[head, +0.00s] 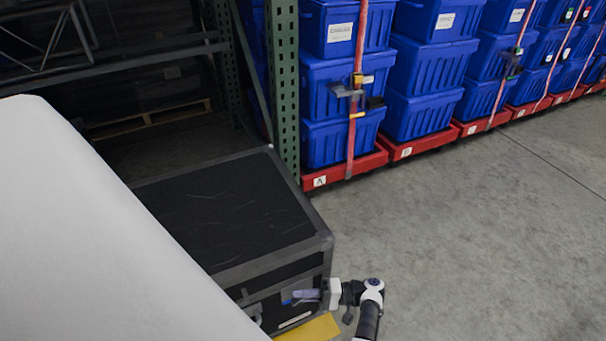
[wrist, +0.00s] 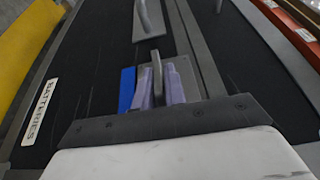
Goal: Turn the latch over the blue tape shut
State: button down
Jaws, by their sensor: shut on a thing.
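A black case (head: 225,205) with grey edging stands in front of me in the head view. In the wrist view its front face fills most of the picture. A strip of blue tape (wrist: 126,89) lies on that face, left of a grey metal latch (wrist: 185,72). My gripper (wrist: 160,88) has pale lavender fingers, shut on the upright tab of the latch (wrist: 157,68). The fingers hide part of the latch and its plate. In the head view my gripper (head: 306,296) is at the case front, with a bit of blue tape (head: 287,302) beside it.
A grey handle (wrist: 148,18) is further along the case face. A white BATTERIES label (wrist: 39,112) is at left. A yellow surface (head: 313,330) lies below the case front. Strapped blue totes (head: 335,85) stand on red bases (head: 345,172) behind. Grey floor (head: 470,240) at right is clear.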

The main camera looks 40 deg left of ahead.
dwell(0.4)
jog(key=c, duration=1.6)
grip_release()
jog(key=shift+o, duration=0.2)
jog(key=b+v, duration=0.2)
jog(key=v, duration=1.1)
jog(key=shift+w+d+b, duration=0.25)
jog(key=shift+b, duration=0.05)
